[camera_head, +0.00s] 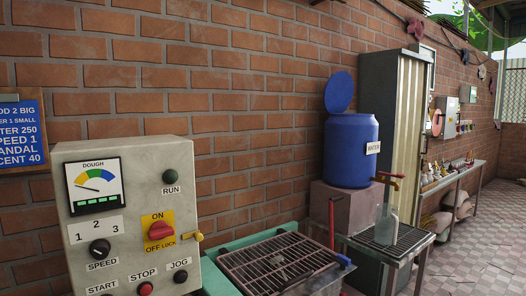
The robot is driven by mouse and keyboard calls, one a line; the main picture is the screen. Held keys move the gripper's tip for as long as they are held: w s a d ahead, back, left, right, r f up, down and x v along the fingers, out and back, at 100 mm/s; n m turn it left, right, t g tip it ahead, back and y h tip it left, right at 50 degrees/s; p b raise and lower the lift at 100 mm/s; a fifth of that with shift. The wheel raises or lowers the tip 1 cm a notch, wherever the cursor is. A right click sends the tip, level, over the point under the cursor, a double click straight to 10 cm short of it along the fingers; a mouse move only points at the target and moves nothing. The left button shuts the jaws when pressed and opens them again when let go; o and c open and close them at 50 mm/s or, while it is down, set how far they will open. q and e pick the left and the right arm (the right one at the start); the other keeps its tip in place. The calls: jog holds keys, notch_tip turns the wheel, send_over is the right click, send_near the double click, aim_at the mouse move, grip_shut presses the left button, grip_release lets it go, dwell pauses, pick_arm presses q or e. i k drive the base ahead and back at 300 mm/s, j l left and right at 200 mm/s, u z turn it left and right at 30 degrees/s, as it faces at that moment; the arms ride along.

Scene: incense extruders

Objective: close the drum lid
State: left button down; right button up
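The blue drum (348,152) stands on a brownish block (345,208) against the brick wall, with a white label reading WATER on its side. Its round blue lid (339,92) is open, standing up above the back left of the rim. The lid's face points toward me. The drum's inside is hidden from this angle. Neither of my grippers is in view.
A grey control panel (130,215) fills the near left. A grated green machine (275,262) lies in front of the drum. Right of it are a red-handled tap (388,178), a bottle (386,226) on a rack, and a metal cabinet (400,115). Tiled floor is clear at right.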

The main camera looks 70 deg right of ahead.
aim_at(338, 93)
jog(key=z, duration=2.95)
jog(key=i+l+z, duration=0.65)
jog(key=i, duration=0.25)
jog(key=i+l+z, duration=0.35)
jog(key=i, duration=0.15)
jog(key=i+z, duration=0.3)
jog(key=i, duration=0.15)
jog(key=i+u, duration=0.1)
jog(key=i, duration=0.45)
jog(key=i+l+u, duration=0.15)
jog(key=i, duration=0.4)
jog(key=i+l+u, duration=0.1)
jog(key=i, duration=0.45)
